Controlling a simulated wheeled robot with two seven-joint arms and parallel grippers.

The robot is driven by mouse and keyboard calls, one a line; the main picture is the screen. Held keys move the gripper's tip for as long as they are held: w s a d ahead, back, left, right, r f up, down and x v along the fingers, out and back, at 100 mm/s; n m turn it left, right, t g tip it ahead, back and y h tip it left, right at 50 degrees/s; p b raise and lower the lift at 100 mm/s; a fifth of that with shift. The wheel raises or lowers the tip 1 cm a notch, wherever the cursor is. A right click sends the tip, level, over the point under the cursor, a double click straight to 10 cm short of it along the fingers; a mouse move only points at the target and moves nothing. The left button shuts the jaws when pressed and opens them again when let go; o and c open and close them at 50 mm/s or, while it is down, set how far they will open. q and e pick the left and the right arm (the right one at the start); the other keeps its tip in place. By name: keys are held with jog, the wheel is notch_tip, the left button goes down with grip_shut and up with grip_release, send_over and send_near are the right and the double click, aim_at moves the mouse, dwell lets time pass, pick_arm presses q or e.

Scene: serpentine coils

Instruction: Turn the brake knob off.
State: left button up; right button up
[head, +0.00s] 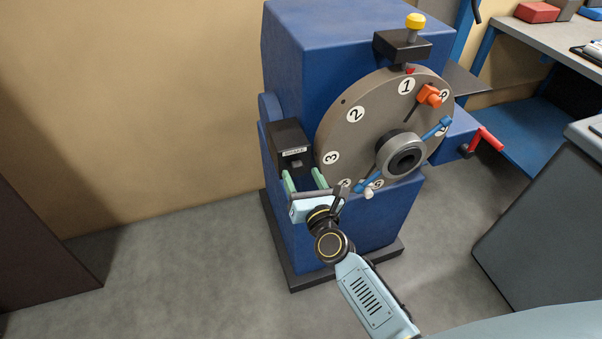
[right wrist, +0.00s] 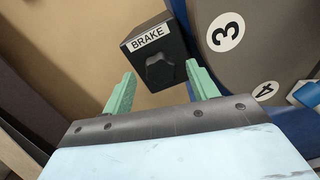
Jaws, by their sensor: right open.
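The brake box is a small black box (head: 290,140) with a white BRAKE label, on the left side of the blue machine. In the right wrist view the box (right wrist: 136,28) shows its dark brake knob (right wrist: 160,71) on the front face, below the label. In the head view the knob (head: 296,163) is small and its setting is hard to read. My right gripper (head: 304,175) is open and empty, with green fingers just short of the box. In the right wrist view the fingertips (right wrist: 160,75) stand either side of the knob, apart from it. My left gripper is not in view.
A grey numbered dial (head: 350,143) with orange and blue clamps and a round hub (head: 401,155) sits right of the brake box, close to my right gripper. A red-handled crank (head: 486,139) is at the machine's right. A grey cabinet (head: 545,205) stands right. Floor to the left is clear.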

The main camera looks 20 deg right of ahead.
jog(key=shift+w, duration=0.8)
jog(key=shift+c, duration=0.3)
jog(key=c, duration=0.9)
jog(key=shift+c, duration=0.2)
